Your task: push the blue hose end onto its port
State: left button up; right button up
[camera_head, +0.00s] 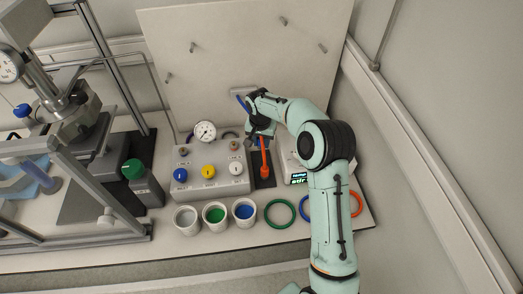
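A short blue hose piece (243,103) shows just left of my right arm's wrist, in front of the upright white board. The rest of it is hidden behind the wrist. My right gripper (259,138) points down at the right end of the grey control box (208,188), above an orange-red upright part (265,160) on a dark plate. The fingers are small and dark, so I cannot tell whether they are shut or hold the hose. The port for the blue hose cannot be made out. My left gripper is not in view.
The box carries a gauge (205,131) and blue, yellow and white knobs. Several cups (187,220) and coloured rings (280,213) lie along the front. A small display device (299,178) is right.

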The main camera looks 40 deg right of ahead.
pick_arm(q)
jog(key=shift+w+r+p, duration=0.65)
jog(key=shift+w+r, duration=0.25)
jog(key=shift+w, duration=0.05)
pick_arm(e)
notch_tip(320, 180, up, 13)
jog(key=shift+f, duration=0.15)
jog(key=shift+w+a+f, duration=0.1)
